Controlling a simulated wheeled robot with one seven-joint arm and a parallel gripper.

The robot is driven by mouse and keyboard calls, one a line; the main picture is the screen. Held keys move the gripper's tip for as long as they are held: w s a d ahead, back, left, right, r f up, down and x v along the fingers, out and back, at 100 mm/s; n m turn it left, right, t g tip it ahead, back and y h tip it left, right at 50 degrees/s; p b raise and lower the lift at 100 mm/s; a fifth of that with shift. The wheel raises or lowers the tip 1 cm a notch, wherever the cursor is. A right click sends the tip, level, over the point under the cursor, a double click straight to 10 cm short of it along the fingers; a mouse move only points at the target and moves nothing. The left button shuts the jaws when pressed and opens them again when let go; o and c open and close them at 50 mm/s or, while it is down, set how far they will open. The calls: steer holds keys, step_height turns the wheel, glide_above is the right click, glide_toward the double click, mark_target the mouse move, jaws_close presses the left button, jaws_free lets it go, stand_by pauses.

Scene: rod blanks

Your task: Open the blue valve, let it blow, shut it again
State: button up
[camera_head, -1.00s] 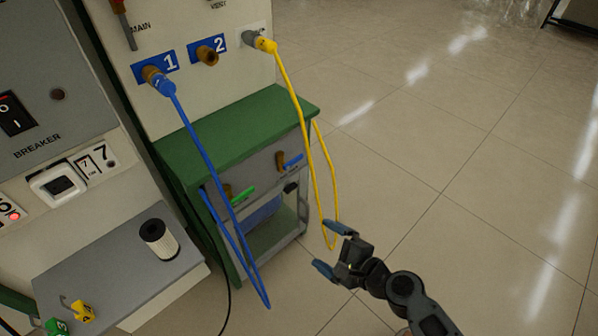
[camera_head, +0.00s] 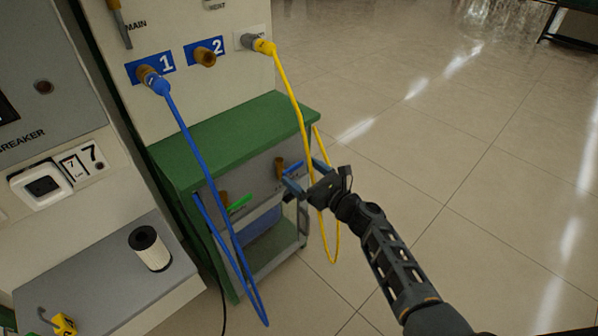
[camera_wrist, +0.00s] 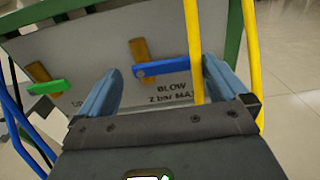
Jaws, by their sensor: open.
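The blue valve handle (camera_wrist: 165,67) sits on a brass body (camera_wrist: 140,50) on a grey panel, above a label reading "BLOW 2 bar MA". The handle points to the right, across the upright brass body. In the head view the blue valve (camera_head: 294,167) is partly hidden by my gripper (camera_head: 306,176). My gripper is open and empty, with its blue-grey fingers (camera_wrist: 160,88) near the panel, one on each side of the handle in the wrist view. I cannot tell whether they touch it. The green valve handle (camera_wrist: 46,88) lies left of my fingers.
A yellow hose (camera_head: 290,90) hangs close to my gripper and passes by the right finger in the wrist view. A blue hose (camera_head: 190,140) hangs at left from port 1. The green bench (camera_head: 235,135) overhangs the valve panel. Open floor lies to the right.

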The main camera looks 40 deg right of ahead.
mark_target(293, 169)
steer(key=shift+w, duration=1.1)
steer(key=c, duration=0.9)
steer(key=shift+c, duration=0.2)
